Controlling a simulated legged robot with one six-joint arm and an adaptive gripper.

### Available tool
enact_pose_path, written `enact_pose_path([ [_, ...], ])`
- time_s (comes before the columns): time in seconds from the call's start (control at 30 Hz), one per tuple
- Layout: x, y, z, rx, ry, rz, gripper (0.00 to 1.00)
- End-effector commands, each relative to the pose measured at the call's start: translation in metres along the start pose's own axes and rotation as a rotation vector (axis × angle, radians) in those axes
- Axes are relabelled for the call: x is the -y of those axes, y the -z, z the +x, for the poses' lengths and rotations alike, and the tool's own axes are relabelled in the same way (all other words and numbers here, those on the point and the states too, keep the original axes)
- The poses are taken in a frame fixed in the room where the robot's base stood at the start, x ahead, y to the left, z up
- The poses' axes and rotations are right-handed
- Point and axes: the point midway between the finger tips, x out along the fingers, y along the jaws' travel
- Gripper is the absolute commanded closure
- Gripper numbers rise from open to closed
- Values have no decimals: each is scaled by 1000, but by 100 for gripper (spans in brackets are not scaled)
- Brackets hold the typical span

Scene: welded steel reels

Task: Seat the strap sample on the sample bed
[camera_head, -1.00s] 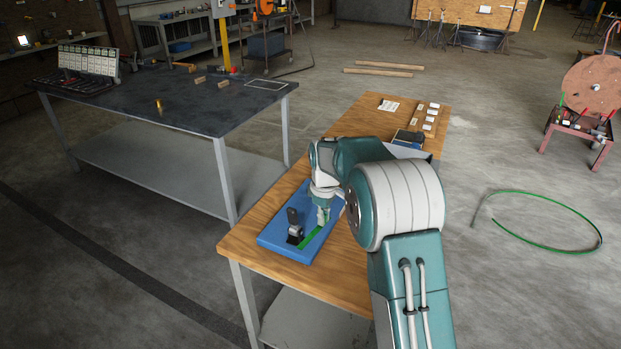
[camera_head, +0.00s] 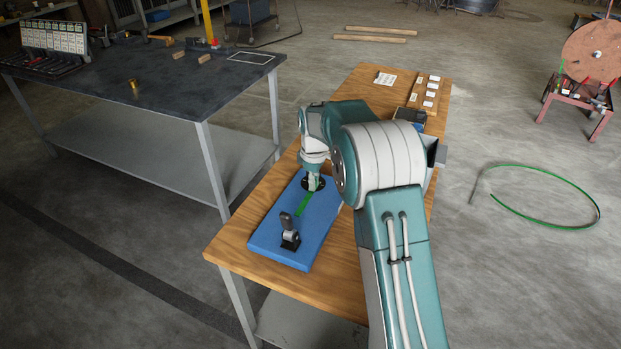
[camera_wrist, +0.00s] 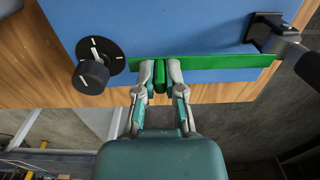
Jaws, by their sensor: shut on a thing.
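The strap sample is a thin green strip (camera_head: 304,204), held over the blue sample bed (camera_head: 268,238). In the wrist view the strip (camera_wrist: 225,63) runs sideways near the bed's (camera_wrist: 190,25) lower edge. I cannot tell whether it touches the bed. My gripper (camera_head: 313,188) is shut on the strip near its left end in the wrist view (camera_wrist: 160,75). The black lever clamp (camera_head: 290,238) stands at the bed's near end. In the wrist view the clamp (camera_wrist: 268,28) is by the strip's right end. A black dial (camera_wrist: 100,50) lies left of the fingers.
The bed lies on a wooden bench (camera_head: 235,238) with cards (camera_head: 386,79) and small labelled pieces (camera_head: 431,94) farther back. A dark steel table (camera_head: 170,95) stands left, with a brass cylinder (camera_head: 134,84). A green strap coil (camera_head: 540,222) lies on the floor right.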

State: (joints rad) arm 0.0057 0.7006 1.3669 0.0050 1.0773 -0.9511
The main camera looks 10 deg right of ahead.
Motion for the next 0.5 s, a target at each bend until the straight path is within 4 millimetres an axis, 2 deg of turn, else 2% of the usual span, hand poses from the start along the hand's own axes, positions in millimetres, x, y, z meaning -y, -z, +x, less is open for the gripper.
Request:
enact_pose_path([
  [0.13, 2, 2, 9, 2, -1, 0, 100],
  [0.5, 2, 2, 10, 2, -1, 1, 100],
])
